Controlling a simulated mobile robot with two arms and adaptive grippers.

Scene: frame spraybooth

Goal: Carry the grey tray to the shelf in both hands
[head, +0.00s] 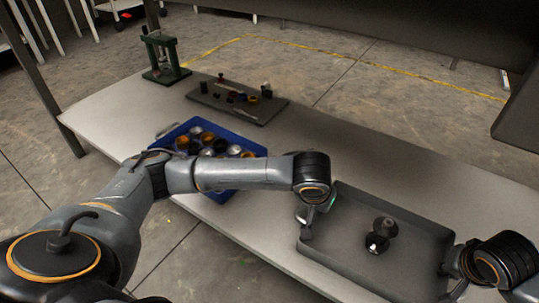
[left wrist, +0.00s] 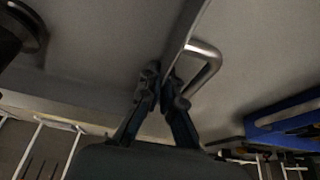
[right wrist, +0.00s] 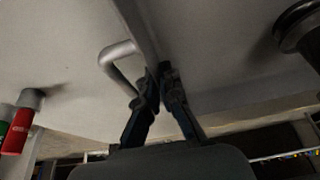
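The grey tray (head: 345,262) is at the right of the bench in the head view, level, with dark rounded parts (head: 380,234) inside. I cannot tell whether it touches the bench. My left gripper (head: 306,226) is at the tray's left end. In the left wrist view its fingers (left wrist: 160,82) pinch the tray wall beside a metal handle (left wrist: 208,65). My right gripper (head: 452,284) is at the tray's right end, partly cut off by the frame. In the right wrist view its fingers (right wrist: 158,82) pinch the wall beside the other handle (right wrist: 112,62).
On the bench (head: 110,118) stand a blue bin (head: 259,150) of round parts, a dark board (head: 225,108) with small pieces, and a green press (head: 165,58). My left arm passes over the bin. A red can (right wrist: 18,132) shows in the right wrist view.

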